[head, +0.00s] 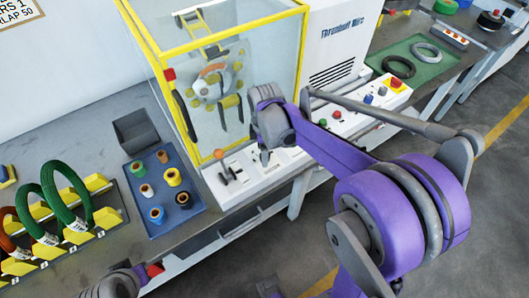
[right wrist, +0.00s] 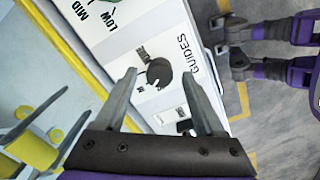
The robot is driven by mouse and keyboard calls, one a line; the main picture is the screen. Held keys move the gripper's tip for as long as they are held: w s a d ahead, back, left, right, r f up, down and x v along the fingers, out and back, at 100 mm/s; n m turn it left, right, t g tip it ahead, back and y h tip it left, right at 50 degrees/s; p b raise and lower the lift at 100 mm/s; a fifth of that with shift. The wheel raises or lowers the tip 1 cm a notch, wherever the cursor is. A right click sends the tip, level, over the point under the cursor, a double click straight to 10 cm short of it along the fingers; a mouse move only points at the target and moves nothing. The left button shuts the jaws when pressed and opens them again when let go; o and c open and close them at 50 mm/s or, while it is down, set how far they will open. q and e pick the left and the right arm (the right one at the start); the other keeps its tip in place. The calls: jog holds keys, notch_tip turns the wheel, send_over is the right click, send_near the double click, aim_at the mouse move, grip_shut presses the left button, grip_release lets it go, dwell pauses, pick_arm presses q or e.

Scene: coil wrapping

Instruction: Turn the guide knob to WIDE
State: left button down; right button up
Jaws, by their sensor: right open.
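The guide knob (right wrist: 159,73) is a dark round knob on the white control panel (right wrist: 115,35), beside the printed word GUIDES. Small lettering around it is too blurred to read surely, and I cannot tell its setting. My right gripper (right wrist: 158,82) is open, its two fingers on either side of the knob in the picture. I see no clear contact with the knob. In the head view my right gripper (head: 264,157) points down over the front panel of the yellow-framed machine, and the guide knob cannot be made out there. My left gripper's fingers do not show.
Another dial marked MID and LOW lies up-left in the wrist view. The yellow-framed machine guard (head: 158,82) rises behind the panel. A blue tray (head: 173,222) of small spools and a rack of green coils (head: 68,195) stand left.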

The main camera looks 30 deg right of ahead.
jog(key=shift+f, duration=0.45)
jog(key=shift+c, duration=0.4)
grip_shut()
